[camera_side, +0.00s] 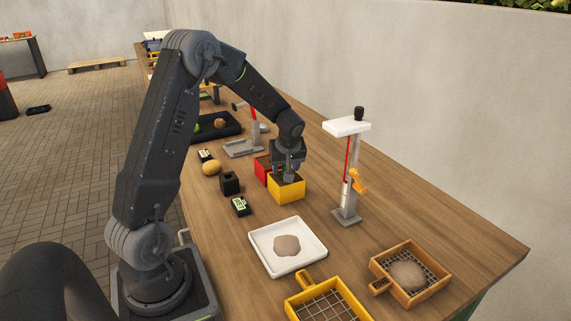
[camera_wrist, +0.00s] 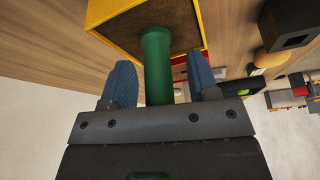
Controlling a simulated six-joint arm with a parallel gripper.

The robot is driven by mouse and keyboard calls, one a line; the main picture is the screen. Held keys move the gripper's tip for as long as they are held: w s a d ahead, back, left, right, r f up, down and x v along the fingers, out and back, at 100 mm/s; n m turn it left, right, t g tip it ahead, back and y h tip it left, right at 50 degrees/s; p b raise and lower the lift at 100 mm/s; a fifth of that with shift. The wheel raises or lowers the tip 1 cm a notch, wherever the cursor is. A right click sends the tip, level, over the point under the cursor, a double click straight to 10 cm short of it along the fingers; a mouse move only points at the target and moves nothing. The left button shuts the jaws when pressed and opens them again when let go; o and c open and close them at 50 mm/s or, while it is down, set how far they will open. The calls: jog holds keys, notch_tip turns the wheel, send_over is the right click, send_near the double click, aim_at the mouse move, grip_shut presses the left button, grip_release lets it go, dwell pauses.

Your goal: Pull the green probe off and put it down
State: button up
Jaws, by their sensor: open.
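My gripper (camera_wrist: 162,85) is open, with a finger on each side of the probe and visible gaps between. In the side view my gripper (camera_side: 288,174) points down over the yellow box (camera_side: 287,190). The probe cannot be made out there. Whether its tip touches anything in the box is unclear.
A red box (camera_side: 262,168) adjoins the yellow one. A black holed block (camera_side: 229,183), a small meter (camera_side: 240,206) and a potato (camera_side: 211,168) lie to the left. A white tray (camera_side: 313,262), a stand (camera_side: 347,213) and sieves (camera_side: 438,262) are nearer. Bare tabletop (camera_side: 430,215) lies right.

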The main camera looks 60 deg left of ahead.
jog(key=c, duration=1)
jog(key=o, duration=0.3)
jog(key=shift+c, duration=1.4)
jog(key=shift+r, duration=3.35)
jog(key=shift+r, duration=1.5)
jog(key=shift+r, duration=0.1)
jog(key=shift+r, duration=1.4)
jog(key=shift+r, duration=0.1)
